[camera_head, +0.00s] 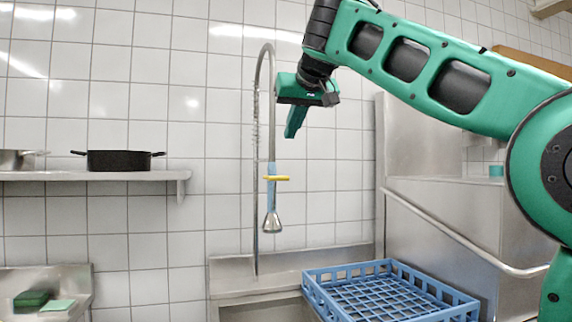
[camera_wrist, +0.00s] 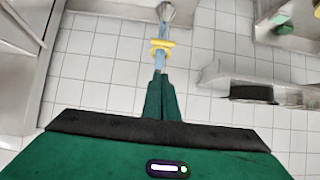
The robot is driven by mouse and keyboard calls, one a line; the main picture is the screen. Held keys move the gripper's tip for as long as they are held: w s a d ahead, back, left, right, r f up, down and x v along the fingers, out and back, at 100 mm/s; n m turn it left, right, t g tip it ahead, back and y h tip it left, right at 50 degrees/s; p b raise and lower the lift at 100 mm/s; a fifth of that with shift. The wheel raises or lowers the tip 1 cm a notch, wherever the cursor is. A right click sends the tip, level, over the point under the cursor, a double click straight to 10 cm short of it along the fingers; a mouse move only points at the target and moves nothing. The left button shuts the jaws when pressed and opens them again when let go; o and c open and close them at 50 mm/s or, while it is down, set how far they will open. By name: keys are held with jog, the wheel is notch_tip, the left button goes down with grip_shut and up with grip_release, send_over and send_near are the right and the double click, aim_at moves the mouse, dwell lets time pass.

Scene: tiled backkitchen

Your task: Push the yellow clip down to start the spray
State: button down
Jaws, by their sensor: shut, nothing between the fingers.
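The yellow clip (camera_head: 279,178) sticks out sideways from the blue handle (camera_head: 271,188) of a hanging spray hose. The metal spray head (camera_head: 272,222) hangs below it, pointing down. My gripper (camera_head: 291,134) is above the clip and slightly to its right in the picture, fingers pointing down. In the wrist view my gripper (camera_wrist: 161,76) has its fingers together and empty. The yellow clip (camera_wrist: 161,45) shows just beyond the fingertips there, with the spray head (camera_wrist: 166,12) farther out. A gap shows between fingers and clip in the head view.
A metal riser pipe (camera_head: 256,215) with a spring stands left of the handle. A blue rack (camera_head: 390,290) lies below right, beside a steel dishwasher (camera_head: 450,220). A shelf (camera_head: 120,175) with a black pot (camera_head: 118,160) is at left. Open space surrounds the handle.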

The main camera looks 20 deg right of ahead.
send_over(278, 178)
jog(key=s, duration=0.3)
notch_tip(278, 178, down, 5)
jog(key=shift+w+d+f, duration=0.1)
jog(key=shift+w+f, duration=0.05)
jog(key=shift+f, duration=0.6)
jog(key=shift+w+d+f, duration=0.1)
jog(key=shift+w+f, duration=0.1)
jog(key=shift+f, duration=0.5)
jog(key=shift+w+d+f, duration=0.1)
jog(key=shift+w+f, duration=0.05)
jog(key=shift+f, duration=0.6)
jog(key=shift+a, duration=0.15)
